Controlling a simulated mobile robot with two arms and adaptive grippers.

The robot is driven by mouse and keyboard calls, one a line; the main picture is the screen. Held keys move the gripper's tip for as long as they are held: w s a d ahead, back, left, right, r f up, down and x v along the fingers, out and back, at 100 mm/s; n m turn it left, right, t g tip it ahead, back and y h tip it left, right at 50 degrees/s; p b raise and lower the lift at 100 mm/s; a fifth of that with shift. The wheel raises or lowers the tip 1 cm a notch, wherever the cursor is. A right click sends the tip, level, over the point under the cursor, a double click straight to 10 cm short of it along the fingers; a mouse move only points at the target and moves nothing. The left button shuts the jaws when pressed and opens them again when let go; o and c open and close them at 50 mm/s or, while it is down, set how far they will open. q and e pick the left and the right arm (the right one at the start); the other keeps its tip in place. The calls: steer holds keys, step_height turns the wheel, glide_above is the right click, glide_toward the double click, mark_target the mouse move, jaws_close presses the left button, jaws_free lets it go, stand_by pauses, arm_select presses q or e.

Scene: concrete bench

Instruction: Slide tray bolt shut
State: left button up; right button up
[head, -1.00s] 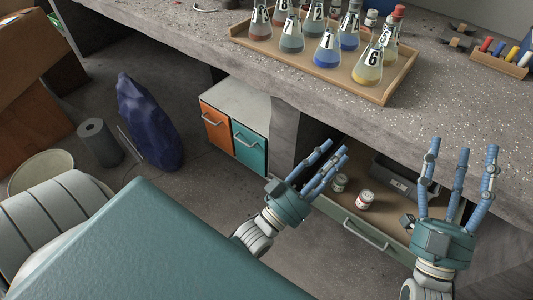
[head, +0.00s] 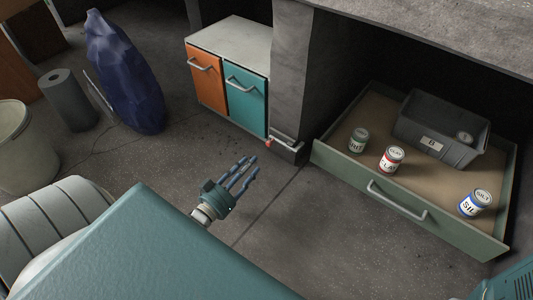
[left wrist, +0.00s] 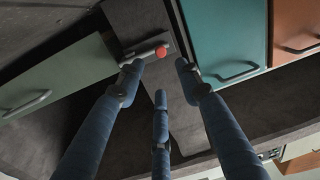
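A grey metal bolt (head: 285,141) with a red ball knob (head: 268,143) sits low on the concrete pillar, between the teal door and the drawer. In the left wrist view the bolt (left wrist: 143,50) and its red knob (left wrist: 160,52) lie just beyond my fingertips. My left gripper (head: 246,170) is open and empty, in front of the teal door and a little left of the knob. In the left wrist view my gripper (left wrist: 158,78) has its fingers spread, apart from the knob. My right gripper is not in view.
A green-fronted drawer (head: 345,172) stands pulled out at the right, holding a grey bin (head: 425,140) and several labelled cans. A cabinet (head: 230,45) with orange and teal doors stands left of the pillar (head: 300,75). The floor before them is clear.

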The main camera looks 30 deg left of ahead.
mark_target(268, 145)
arm_select(q)
steer(key=w+b, duration=0.1)
steer(key=w, duration=0.2)
steer(key=w+b, duration=0.2)
steer(key=w, duration=0.1)
steer(key=w+b, duration=0.2)
steer(key=w, duration=0.1)
steer(key=shift+w+f, duration=0.1)
steer(key=shift+f, duration=0.15)
steer(key=shift+w+r+b, duration=0.15)
steer(key=shift+w+b, duration=0.3)
steer(key=shift+w, duration=0.3)
steer(key=shift+c, duration=0.5)
jaws_close()
